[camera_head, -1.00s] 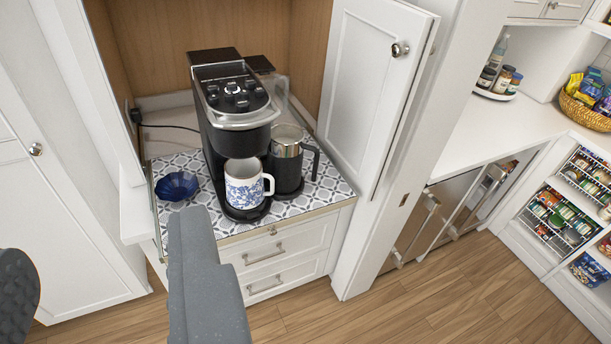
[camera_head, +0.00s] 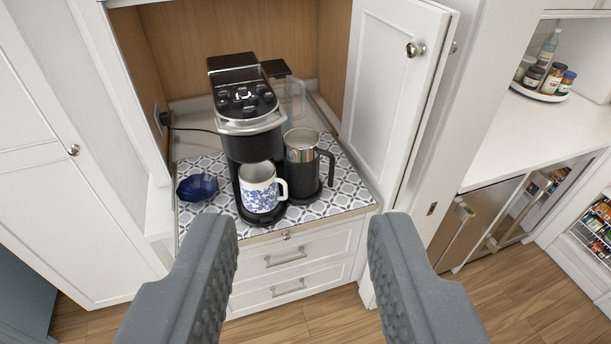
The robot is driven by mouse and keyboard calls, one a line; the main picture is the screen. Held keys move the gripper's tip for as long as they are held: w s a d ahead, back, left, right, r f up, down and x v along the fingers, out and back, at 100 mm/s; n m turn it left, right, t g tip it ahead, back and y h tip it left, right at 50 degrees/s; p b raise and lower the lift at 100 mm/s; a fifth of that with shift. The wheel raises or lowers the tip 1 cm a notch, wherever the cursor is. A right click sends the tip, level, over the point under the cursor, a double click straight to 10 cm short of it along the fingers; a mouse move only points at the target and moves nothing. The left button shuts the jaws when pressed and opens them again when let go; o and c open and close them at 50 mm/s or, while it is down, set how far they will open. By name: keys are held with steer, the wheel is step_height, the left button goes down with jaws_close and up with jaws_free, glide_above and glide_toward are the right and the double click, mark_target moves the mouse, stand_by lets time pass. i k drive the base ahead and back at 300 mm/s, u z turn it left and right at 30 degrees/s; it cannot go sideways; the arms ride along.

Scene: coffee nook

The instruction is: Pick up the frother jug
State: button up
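The frother jug (camera_head: 302,169) is a dark cylinder with a shiny steel upper band, a clear-looking lid and a black handle on its right. It stands upright on the patterned counter, right of the coffee maker (camera_head: 247,130). A white mug with blue flowers (camera_head: 259,188) sits on the coffee maker's drip base, left of and in front of the jug, and hides part of its left side. My gripper (camera_head: 295,225) is open and empty. Its two grey fingers are spread wide in the foreground, in front of the counter and apart from the jug.
A blue fluted bowl (camera_head: 197,187) lies at the counter's left. A clear pitcher (camera_head: 291,98) stands behind the jug. An open white cabinet door (camera_head: 392,95) borders the nook on the right. Drawers (camera_head: 290,269) are below, and open wood floor lies in front.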

mark_target(300, 167)
steer(key=i, duration=1)
